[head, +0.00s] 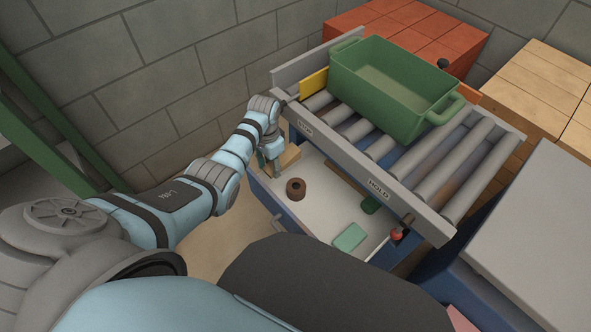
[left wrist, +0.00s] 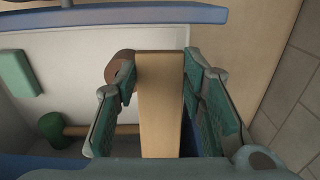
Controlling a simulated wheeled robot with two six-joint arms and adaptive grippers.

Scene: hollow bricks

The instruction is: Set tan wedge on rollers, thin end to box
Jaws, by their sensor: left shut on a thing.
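The tan wedge (left wrist: 162,105) is between the fingers of my left gripper (left wrist: 160,110), which is shut on it. In the head view my left gripper (head: 273,166) is low at the left end of the white drawer, with part of the wedge (head: 291,157) showing beside it. Its taper is hard to tell from these views. The green box (head: 385,92) stands upright on the grey rollers (head: 440,176), towards their far side. Bare rollers show on its near side and to its right. My right gripper is not in view.
The drawer (head: 325,215) below the rail holds a brown ring (head: 296,187), a green block (head: 350,237) and a green-headed mallet (left wrist: 52,130). The grey front rail (head: 345,160) and a yellow plate (head: 314,83) edge the rollers. Orange bricks (head: 440,30) stand behind.

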